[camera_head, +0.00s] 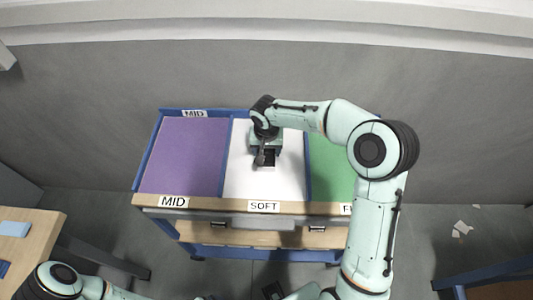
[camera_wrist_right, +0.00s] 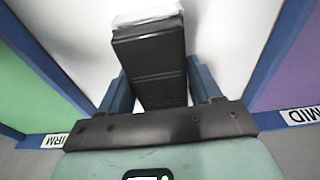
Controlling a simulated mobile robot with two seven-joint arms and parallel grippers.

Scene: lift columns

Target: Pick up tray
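A dark, box-like object (camera_wrist_right: 150,65) with a pale top end lies over the white panel marked SOFT, between the fingers of my right gripper (camera_wrist_right: 160,90). The blue fingers stand apart, one on each side of it. I cannot tell whether they press on it. In the head view my right gripper (camera_head: 265,155) points down over the white panel and hides part of it. Nothing else in view clearly looks like a tray, and I cannot tell whether the dark object is one. Only part of my left arm shows at the bottom left; its gripper is out of view.
The table has a purple panel marked MID (camera_head: 185,155), the white panel SOFT (camera_head: 235,180) and a green panel (camera_head: 330,165), with blue dividers and a wooden front edge (camera_head: 230,208). A wooden table (camera_head: 35,245) stands at left. A grey wall is behind.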

